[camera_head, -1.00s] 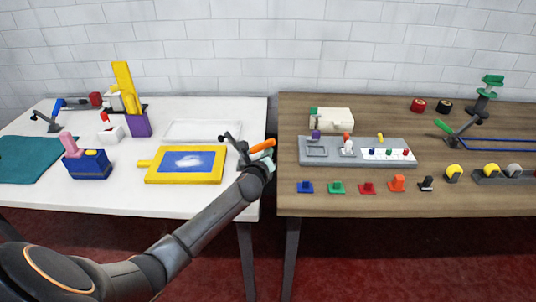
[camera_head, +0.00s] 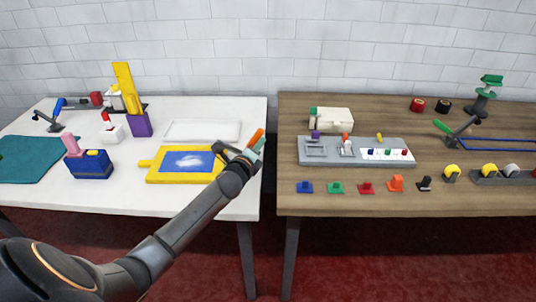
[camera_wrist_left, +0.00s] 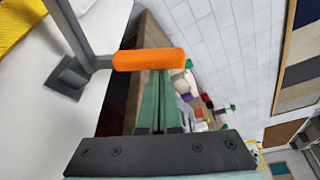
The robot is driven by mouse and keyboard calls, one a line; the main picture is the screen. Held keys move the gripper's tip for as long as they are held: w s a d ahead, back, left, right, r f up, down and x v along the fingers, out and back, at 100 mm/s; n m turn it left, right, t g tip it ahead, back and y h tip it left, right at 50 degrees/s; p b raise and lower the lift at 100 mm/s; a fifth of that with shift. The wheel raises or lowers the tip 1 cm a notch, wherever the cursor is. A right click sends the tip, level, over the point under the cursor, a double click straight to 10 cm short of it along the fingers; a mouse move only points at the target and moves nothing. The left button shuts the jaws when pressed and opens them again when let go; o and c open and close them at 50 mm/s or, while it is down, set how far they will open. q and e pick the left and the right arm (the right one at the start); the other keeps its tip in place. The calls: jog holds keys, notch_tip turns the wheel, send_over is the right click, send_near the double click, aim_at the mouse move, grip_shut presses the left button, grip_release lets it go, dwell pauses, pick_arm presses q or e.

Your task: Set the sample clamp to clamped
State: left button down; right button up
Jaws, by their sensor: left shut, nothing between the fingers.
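A toggle clamp with an orange handle (camera_head: 256,138) stands at the right edge of the white table. Its handle tilts up to the right. In the left wrist view the orange handle (camera_wrist_left: 148,59) lies across the tips of my fingers, and the grey lever and base plate (camera_wrist_left: 67,77) are to its left. My left gripper (camera_wrist_left: 157,78) is shut and empty, with its green fingers against or very near the handle; contact cannot be told for sure. In the head view my left gripper (camera_head: 257,148) hides much of the clamp's base. My right gripper is not in view.
A yellow frame with a blue panel (camera_head: 186,162) lies just left of the clamp. A gap separates the white table from the wooden table (camera_head: 310,206). Other clamps have a blue handle (camera_head: 58,105) and a green handle (camera_head: 442,126).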

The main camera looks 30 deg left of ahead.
pick_arm(q)
jog(key=shift+s+a+r+n+t+b, duration=0.25)
jog(key=shift+a+n, duration=0.15)
jog(key=shift+n, duration=0.2)
jog(key=shift+s+a+r+n+t+b, duration=0.15)
jog(key=shift+s+a+r+n, duration=0.1)
jog(key=shift+a+n, duration=0.25)
jog(key=shift+s+a+r+n+t+b, duration=0.3)
jog(key=shift+a+n, duration=0.15)
jog(key=shift+n, duration=0.4)
jog(key=shift+s+a+r+n+t+b, duration=0.15)
jog(key=shift+s+a+n+t+b, duration=0.25)
jog(key=shift+n, duration=0.45)
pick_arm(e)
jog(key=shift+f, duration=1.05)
pick_arm(q)
jog(key=shift+w+a, duration=0.1)
